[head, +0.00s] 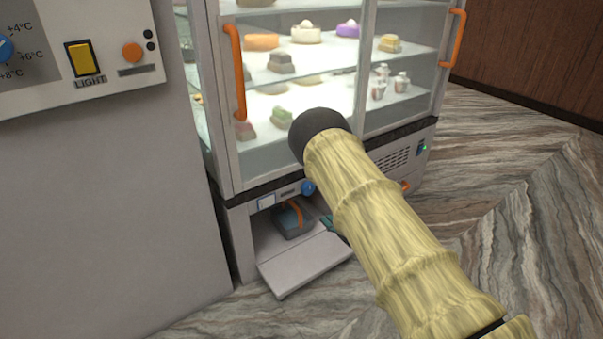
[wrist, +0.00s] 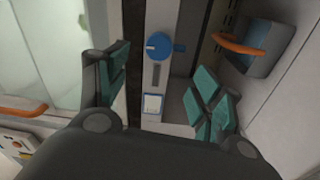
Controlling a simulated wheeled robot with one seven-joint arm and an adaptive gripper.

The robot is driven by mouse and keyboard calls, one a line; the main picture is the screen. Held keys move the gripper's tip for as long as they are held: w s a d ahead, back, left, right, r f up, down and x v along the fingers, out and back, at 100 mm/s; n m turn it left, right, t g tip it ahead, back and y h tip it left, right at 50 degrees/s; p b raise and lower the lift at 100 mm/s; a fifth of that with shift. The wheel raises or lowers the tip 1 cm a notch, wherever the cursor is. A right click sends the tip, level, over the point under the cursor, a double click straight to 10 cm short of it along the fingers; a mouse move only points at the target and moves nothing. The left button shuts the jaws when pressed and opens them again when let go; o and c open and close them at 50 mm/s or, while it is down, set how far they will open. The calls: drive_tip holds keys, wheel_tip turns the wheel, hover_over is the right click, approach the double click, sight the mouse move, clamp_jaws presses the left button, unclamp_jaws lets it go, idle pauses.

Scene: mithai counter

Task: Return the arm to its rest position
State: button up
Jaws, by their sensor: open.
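My arm (head: 375,220), pale and bamboo-patterned with a dark rounded joint, reaches across the head view from the lower right to the display case. Its far end is mostly hidden behind the arm, with a teal bit of my gripper (head: 328,224) showing by the lower compartment. In the wrist view my gripper (wrist: 157,75) has its two teal-padded fingers wide apart, with nothing held between them. A blue knob (wrist: 158,45) on the case's lower panel lies beyond the gap between the fingers; it also shows in the head view (head: 307,187).
The low compartment's flap (head: 300,266) hangs open, with a blue-grey box (head: 292,222) with an orange handle inside. The glass case (head: 300,100) holds sweets on shelves. A grey panel with a yellow switch (head: 82,58) stands at left. The floor (head: 500,160) at right is clear.

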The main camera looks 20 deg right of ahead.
drive_tip(key=s+f+m+g+h, duration=0.75)
drive_tip(key=s+f+m, duration=0.45)
drive_tip(key=s+f, duration=0.8)
drive_tip(key=s+a+m+g, duration=0.3)
drive_tip(key=s, duration=0.8)
drive_tip(key=s+a+r+m+g+y, duration=0.1)
drive_tip(key=s+a+m+g, duration=0.25)
drive_tip(key=s, duration=0.75)
drive_tip(key=s+a+m+g, duration=0.2)
drive_tip(key=s+g, duration=0.2)
drive_tip(key=s, duration=0.6)
wheel_tip(320, 180, up, 38)
drive_tip(key=p, duration=3.8)
drive_tip(key=shift+f+t, duration=0.15)
drive_tip(key=shift+t, duration=0.15)
